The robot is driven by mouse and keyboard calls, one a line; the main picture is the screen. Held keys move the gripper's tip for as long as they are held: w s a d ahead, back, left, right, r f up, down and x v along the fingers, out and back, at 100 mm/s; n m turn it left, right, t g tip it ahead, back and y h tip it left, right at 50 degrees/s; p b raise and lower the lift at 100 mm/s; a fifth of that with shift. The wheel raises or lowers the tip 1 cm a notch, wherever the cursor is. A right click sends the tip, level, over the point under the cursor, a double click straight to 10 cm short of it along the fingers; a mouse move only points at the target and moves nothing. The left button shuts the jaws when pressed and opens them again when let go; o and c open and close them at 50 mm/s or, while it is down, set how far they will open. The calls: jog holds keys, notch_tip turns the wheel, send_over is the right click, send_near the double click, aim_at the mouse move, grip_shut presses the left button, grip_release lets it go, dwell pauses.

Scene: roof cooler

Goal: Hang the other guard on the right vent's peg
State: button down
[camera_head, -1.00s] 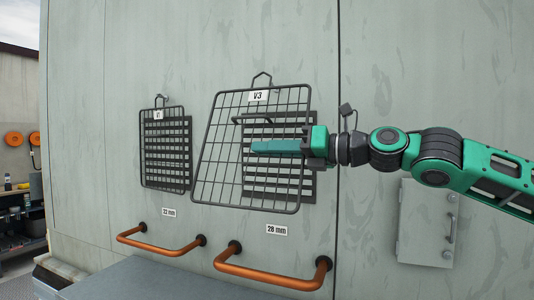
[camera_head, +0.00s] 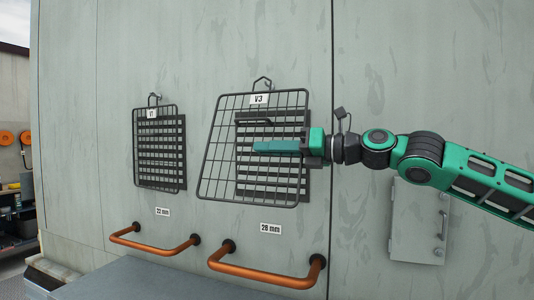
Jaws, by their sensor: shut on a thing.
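The guard labelled V3 (camera_head: 209,165) is a dark wire grid with a pointed hanging loop (camera_head: 262,81) on top. It hangs upright in front of the right vent (camera_head: 270,188), a black slatted panel above the 28 mm label, and sticks out to its left. My gripper (camera_head: 258,147) reaches in from the right, shut on the V3 guard; the exact grip spot is hard to see. The right vent's peg cannot be made out clearly, so I cannot tell whether the loop is around it. The V1 guard (camera_head: 141,150) hangs from a peg (camera_head: 154,96) over the left vent (camera_head: 180,150).
Two orange handrails (camera_head: 150,245) (camera_head: 265,273) stick out from the wall below the vents. A grey ledge (camera_head: 140,281) lies under them. A grey wall box (camera_head: 418,222) is at the right, below my arm. The wall above the guards is clear.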

jog(key=shift+w+d+f, duration=0.15)
jog(key=shift+w+d, duration=0.05)
jog(key=shift+w, duration=0.3)
jog(key=shift+w+d+f, duration=0.15)
jog(key=shift+w, duration=0.4)
jog(key=shift+w+d+f, duration=0.15)
jog(key=shift+w+d, duration=0.05)
jog(key=shift+w, duration=0.3)
jog(key=c, duration=1.9)
grip_release()
jog(key=shift+o, duration=0.2)
jog(key=shift+f, duration=0.15)
